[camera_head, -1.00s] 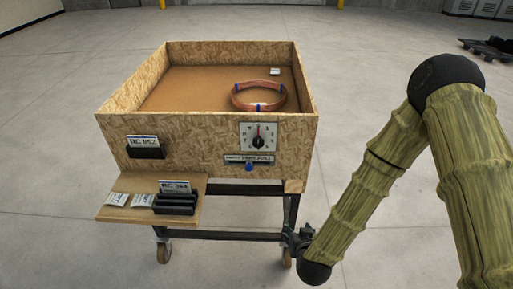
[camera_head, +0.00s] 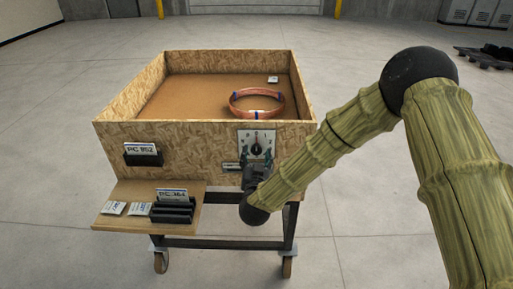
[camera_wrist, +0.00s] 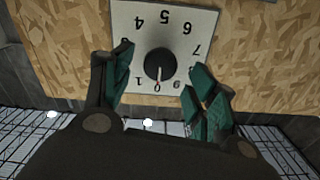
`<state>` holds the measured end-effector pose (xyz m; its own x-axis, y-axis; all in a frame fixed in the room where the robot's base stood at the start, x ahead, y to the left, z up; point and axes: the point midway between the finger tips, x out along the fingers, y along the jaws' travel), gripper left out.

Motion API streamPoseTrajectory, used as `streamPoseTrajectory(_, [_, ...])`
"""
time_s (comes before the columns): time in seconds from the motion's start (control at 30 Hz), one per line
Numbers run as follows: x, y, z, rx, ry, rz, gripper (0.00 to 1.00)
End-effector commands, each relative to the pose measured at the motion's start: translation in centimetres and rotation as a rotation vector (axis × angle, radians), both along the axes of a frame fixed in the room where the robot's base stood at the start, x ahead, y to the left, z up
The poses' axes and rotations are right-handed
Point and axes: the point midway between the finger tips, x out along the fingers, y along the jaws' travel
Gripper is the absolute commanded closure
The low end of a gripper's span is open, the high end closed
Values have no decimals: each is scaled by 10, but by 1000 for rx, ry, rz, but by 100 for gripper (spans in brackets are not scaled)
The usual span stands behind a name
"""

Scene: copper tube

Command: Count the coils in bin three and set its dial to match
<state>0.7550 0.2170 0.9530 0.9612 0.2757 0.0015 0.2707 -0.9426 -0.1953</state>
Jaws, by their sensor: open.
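The bin is a chipboard box (camera_head: 190,140) on a wheeled stand. Inside lies copper coil (camera_head: 257,109) with blue ties, toward the front right; I cannot tell whether it is one ring or several stacked. On the front is a white dial plate with a black knob (camera_head: 257,147). In the wrist view, upside down, the knob (camera_wrist: 160,63) shows a white mark pointing at 0. My gripper (camera_head: 257,163) is in front of the dial's lower part. In the wrist view my open gripper (camera_wrist: 163,66) has its green fingers either side of the knob, apart from it.
A card reading RC 952 (camera_head: 142,149) sits in a black holder on the bin's front left. Below, a wooden shelf (camera_head: 115,195) holds a black rack (camera_head: 172,213) with a card and small packets. A small white label (camera_head: 272,79) lies in the bin's back right.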

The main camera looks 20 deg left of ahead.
Motion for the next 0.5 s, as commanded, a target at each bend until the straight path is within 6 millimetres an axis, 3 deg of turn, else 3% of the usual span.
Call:
streamPoseTrajectory(0.2, [27, 8, 1, 0, 1, -1, 42])
streamPoseTrajectory(0.5, [39, 11, -1, 0, 2, 1, 42])
